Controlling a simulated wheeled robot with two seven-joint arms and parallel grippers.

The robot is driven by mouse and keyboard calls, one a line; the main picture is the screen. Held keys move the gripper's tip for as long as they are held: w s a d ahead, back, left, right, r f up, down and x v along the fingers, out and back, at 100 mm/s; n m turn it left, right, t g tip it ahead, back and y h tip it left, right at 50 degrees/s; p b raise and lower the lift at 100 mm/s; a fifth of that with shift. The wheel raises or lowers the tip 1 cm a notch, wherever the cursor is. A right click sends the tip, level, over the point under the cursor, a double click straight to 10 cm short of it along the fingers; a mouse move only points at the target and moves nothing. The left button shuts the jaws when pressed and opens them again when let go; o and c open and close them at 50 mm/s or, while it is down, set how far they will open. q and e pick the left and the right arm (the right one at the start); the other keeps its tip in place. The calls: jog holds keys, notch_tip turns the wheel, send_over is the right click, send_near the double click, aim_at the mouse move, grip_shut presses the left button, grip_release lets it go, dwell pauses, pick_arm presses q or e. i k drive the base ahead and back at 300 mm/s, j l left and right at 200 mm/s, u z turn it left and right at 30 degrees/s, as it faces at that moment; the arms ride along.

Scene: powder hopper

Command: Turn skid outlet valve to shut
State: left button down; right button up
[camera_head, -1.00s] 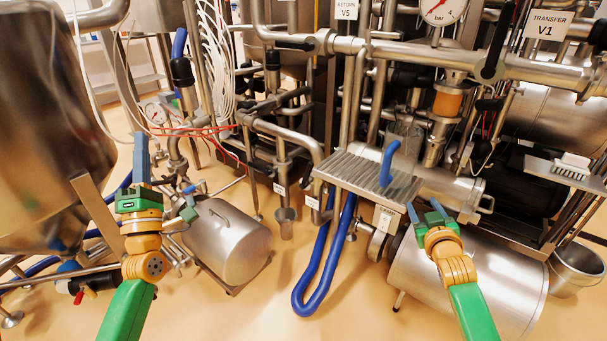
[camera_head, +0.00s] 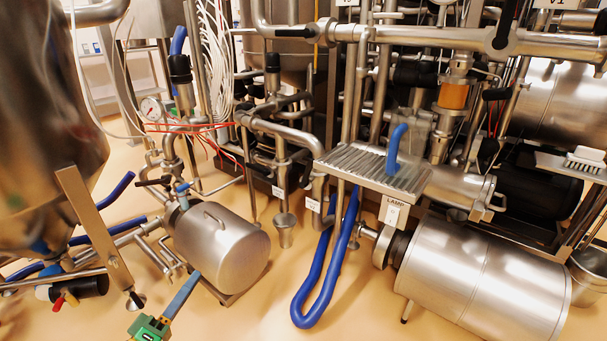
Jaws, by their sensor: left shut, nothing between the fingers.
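My left gripper (camera_head: 190,283) comes in at the bottom edge. Its grey-blue fingers are closed together, point up and right, and hold nothing. It is in front of and below the steel pump drum (camera_head: 222,250), with floor behind it; I cannot tell if it touches anything. My right gripper is out of view. No label I can read names the skid outlet valve, so I cannot tell which one it is. A valve with a dark handle (camera_head: 152,183) sits by the pump. A dark valve body (camera_head: 80,286) with red and yellow handles is at the lower left.
A steel hopper (camera_head: 45,140) fills the left side, with a slanted leg (camera_head: 97,232) near my left gripper. A blue hose loop (camera_head: 318,300) hangs to the floor. A ribbed tray (camera_head: 370,172) and a large drum (camera_head: 485,285) stand right. Floor at bottom centre is clear.

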aim_at(304, 184)
jog(key=i+l, duration=0.25)
jog(key=i, duration=0.2)
jog(key=i+l, duration=0.25)
jog(key=i, duration=0.25)
jog(key=i+l, duration=0.3)
jog(key=i, duration=0.15)
